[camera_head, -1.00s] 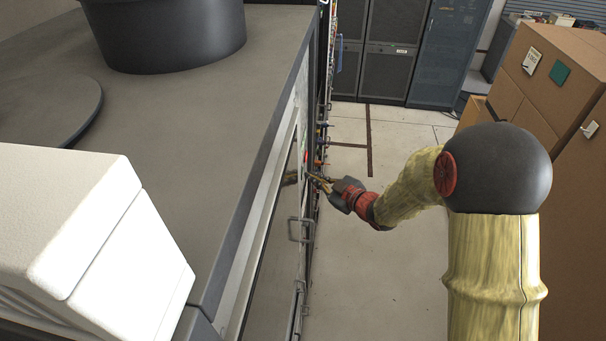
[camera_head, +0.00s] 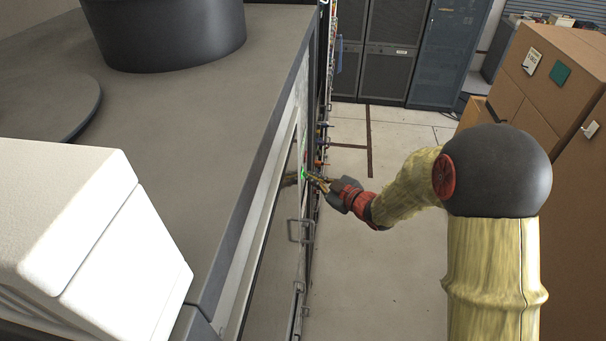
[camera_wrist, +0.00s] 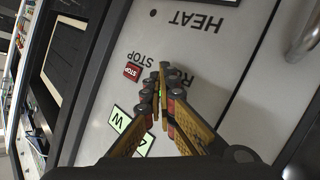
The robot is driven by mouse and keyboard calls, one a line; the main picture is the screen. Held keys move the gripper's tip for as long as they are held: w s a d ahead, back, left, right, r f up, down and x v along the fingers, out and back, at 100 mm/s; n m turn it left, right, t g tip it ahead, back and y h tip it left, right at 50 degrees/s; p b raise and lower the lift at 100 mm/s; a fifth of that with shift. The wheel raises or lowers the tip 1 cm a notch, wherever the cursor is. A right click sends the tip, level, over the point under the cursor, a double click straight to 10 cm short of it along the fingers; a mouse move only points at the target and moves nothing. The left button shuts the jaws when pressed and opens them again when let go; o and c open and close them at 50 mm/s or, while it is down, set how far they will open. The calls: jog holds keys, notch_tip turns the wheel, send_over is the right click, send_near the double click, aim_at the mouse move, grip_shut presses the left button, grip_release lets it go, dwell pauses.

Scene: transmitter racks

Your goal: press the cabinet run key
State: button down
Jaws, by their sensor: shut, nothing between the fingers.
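The cabinet front is a light grey panel (camera_wrist: 215,75), seen upside down in the wrist view. A small red STOP key (camera_wrist: 132,71) sits on it, left of my fingertips. A label starting with R shows beside my fingers, mostly covered. My gripper (camera_wrist: 161,78) is shut and empty, its fingertips at the panel over the spot by that label. A bit of green shows between the fingers; the run key itself is largely hidden. In the head view my gripper (camera_head: 311,178) reaches the cabinet front from the right, and a bright green light (camera_head: 304,173) glows at its tips.
A HEAT label (camera_wrist: 195,20) and a metal handle (camera_wrist: 304,35) are on the panel. Handles (camera_head: 300,230) stick out along the cabinet front. The aisle floor (camera_head: 370,270) is clear.

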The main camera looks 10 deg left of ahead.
jog(key=shift+d, duration=0.75)
jog(key=d, duration=0.5)
jog(key=shift+s, duration=0.1)
jog(key=shift+f, duration=0.1)
dwell(0.8)
